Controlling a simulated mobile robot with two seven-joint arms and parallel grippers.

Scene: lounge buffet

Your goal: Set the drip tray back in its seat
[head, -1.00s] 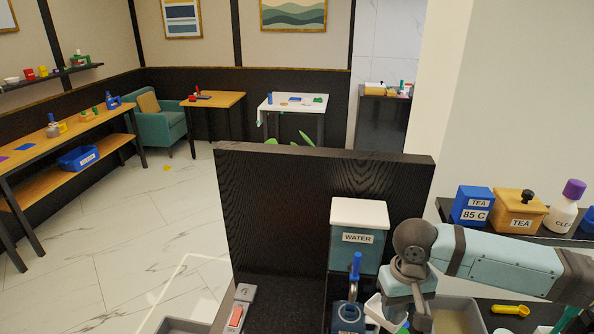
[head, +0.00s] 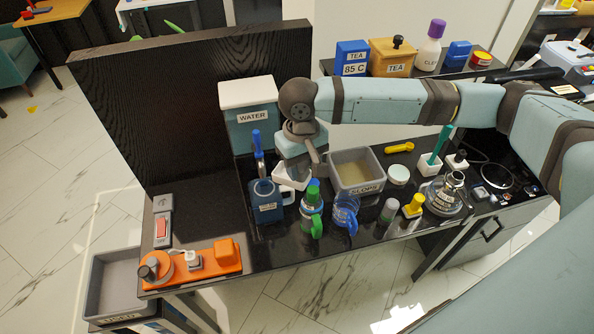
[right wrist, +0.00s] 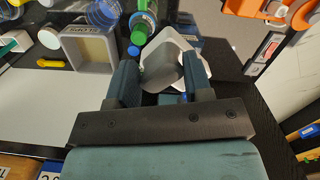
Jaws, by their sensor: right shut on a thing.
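My right gripper (head: 303,158) reaches in from the right, pointing down just in front of the water dispenser (head: 251,119). It is shut on a white, square-edged tray (head: 289,178), which looks like the drip tray and is tilted. In the right wrist view the tray (right wrist: 197,48) shows between and beyond the fingers (right wrist: 165,75), with a grey part in the grip. A blue labelled container (head: 266,208) stands left of the tray, under the blue tap lever (head: 257,143). I cannot make out the tray's seat; the gripper and container may hide it. My left gripper is out of view.
A green bottle (head: 311,215) and a blue clear jug (head: 345,214) stand close in front of the tray. A grey slops bin (head: 360,184) is at its right. An orange station (head: 195,263) sits at the counter's front left. Black counter is free left of the blue container.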

